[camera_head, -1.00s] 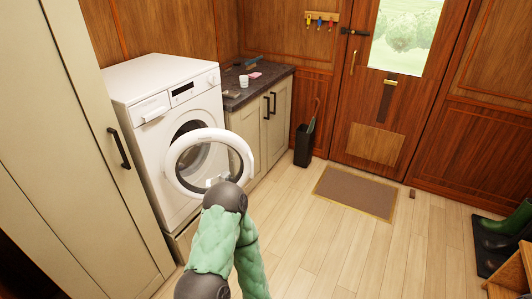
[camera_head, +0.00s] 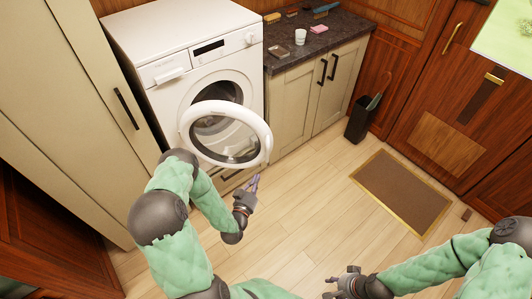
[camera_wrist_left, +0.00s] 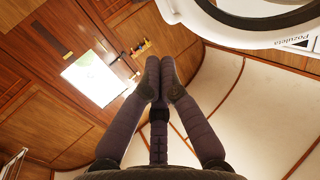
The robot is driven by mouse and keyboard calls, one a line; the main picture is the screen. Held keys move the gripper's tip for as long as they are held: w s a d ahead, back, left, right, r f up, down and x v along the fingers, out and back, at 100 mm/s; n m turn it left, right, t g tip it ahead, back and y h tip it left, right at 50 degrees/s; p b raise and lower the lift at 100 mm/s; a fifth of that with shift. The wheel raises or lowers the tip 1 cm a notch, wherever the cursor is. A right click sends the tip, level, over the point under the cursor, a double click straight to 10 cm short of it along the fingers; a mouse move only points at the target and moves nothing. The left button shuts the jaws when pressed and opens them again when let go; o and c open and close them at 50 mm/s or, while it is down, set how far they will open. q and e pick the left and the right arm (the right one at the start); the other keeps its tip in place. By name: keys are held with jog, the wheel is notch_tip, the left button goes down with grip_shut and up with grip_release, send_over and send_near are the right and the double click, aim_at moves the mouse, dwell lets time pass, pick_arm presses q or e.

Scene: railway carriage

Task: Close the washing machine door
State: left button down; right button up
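The white washing machine (camera_head: 155,40) stands against the wall at upper left in the head view. Its round door (camera_head: 262,125), a white ring with dark glass, stands open and swung out toward me. The door's rim (camera_wrist_left: 235,38) is at upper right in that view. My right gripper (camera_head: 333,283) is low in the head view, fingers apart and empty.
A tall cream cabinet (camera_head: 60,100) stands left of the machine. A dark-topped counter (camera_head: 318,42) with a cup (camera_head: 300,36) and small items is to its right. A black bin (camera_head: 360,120) and brown mat (camera_head: 402,192) are further right. The floor between is clear.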

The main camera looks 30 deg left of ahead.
pick_arm(q)
jog(key=b, duration=0.2)
send_near(267, 154)
jog(key=w+r, duration=0.1)
jog(key=w, duration=0.1)
jog(key=w+r, duration=0.1)
jog(key=w, duration=0.1)
jog(key=w+r, duration=0.1)
jog(key=w, duration=0.2)
jog(key=shift+w+a+r, duration=0.15)
jog(key=shift+a+r, duration=0.05)
